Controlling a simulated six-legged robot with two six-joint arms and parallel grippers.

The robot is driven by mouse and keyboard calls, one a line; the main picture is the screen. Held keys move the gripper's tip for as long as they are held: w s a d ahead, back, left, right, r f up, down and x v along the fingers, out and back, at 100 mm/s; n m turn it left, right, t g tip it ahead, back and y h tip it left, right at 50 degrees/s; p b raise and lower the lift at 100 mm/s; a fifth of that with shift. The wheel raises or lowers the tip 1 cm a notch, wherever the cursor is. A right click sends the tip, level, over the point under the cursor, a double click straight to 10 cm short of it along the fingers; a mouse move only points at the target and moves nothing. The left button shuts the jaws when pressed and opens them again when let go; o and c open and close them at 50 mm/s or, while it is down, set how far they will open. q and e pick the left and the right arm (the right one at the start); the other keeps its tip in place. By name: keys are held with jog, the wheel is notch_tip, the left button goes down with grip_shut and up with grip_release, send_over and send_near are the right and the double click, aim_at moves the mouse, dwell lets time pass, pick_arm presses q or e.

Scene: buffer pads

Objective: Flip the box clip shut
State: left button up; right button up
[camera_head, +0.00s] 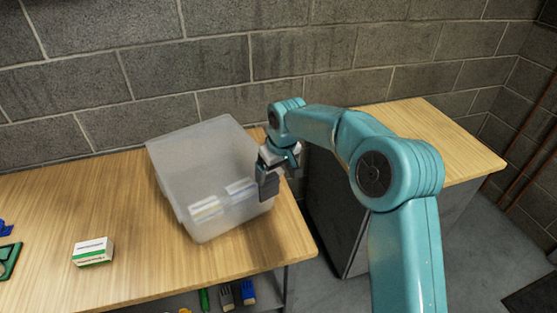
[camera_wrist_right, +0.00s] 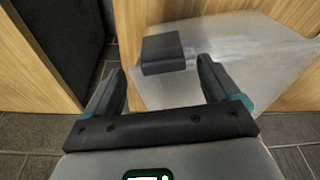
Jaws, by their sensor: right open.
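A translucent lidded box (camera_head: 200,165) stands on the wooden table, with pale packets showing through its wall. Its wall also shows in the right wrist view (camera_wrist_right: 240,60). My right gripper (camera_head: 270,182) is at the box's right side, with empty jaws. In the right wrist view its two fingers (camera_wrist_right: 162,70) are spread apart. A dark block, which looks like the box clip (camera_wrist_right: 163,53), shows between and beyond the fingertips, against the box. I cannot tell whether it is flipped out or shut, or whether a finger touches it. My left gripper is not seen.
A small white and green carton (camera_head: 93,251) lies on the table (camera_head: 150,275) left of the box. Blue and green items (camera_head: 8,260) lie at the far left edge. A dark cabinet with a wooden top (camera_head: 430,125) stands to the right, with a block wall behind.

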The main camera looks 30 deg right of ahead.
jog(key=v, duration=0.7)
jog(key=shift+f, duration=0.1)
